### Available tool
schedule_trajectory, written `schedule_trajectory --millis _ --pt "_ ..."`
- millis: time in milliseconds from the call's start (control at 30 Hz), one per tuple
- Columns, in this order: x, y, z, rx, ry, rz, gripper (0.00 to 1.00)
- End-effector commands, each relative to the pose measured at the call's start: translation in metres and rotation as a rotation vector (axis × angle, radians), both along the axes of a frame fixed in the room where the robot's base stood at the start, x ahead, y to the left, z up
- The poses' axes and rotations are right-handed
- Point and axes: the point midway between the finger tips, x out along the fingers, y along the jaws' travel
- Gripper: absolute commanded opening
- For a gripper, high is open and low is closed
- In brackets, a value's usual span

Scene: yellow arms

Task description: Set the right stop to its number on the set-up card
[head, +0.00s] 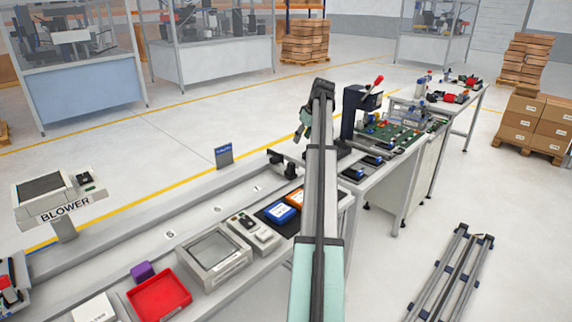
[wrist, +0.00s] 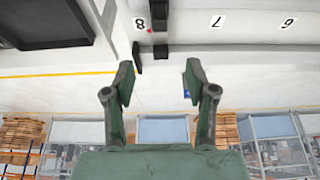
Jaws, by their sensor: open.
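A black stop (head: 290,169) sits on the long pale rail, left of my arm in the head view. In the wrist view a black stop (wrist: 160,28) crosses the rail beside the printed 8, with a small red mark next to it; 7 and 6 lie to its right, upside down. My gripper (head: 301,133) is at the far end of my arm, above and beyond the stop. In the wrist view my gripper (wrist: 160,88) is open and empty, its fingers apart and clear of the stop. A small dark card (head: 224,154) with a blue band stands behind the rail; its text is unreadable.
A red tray (head: 160,296), a purple block (head: 142,271), a grey framed box (head: 215,255) and blue and orange items (head: 281,213) line the bench front. A blower (head: 60,200) stands at the left. A lever press (head: 358,110) stands right of my arm.

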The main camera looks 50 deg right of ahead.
Motion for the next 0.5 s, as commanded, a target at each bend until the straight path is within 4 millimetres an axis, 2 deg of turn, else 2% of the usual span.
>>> schedule_trajectory --millis 167,500 --pt "0.009 0.000 -0.023 0.003 0.002 -0.001 0.56" --pt "0.034 -0.003 -0.084 0.003 0.003 -0.002 0.56"
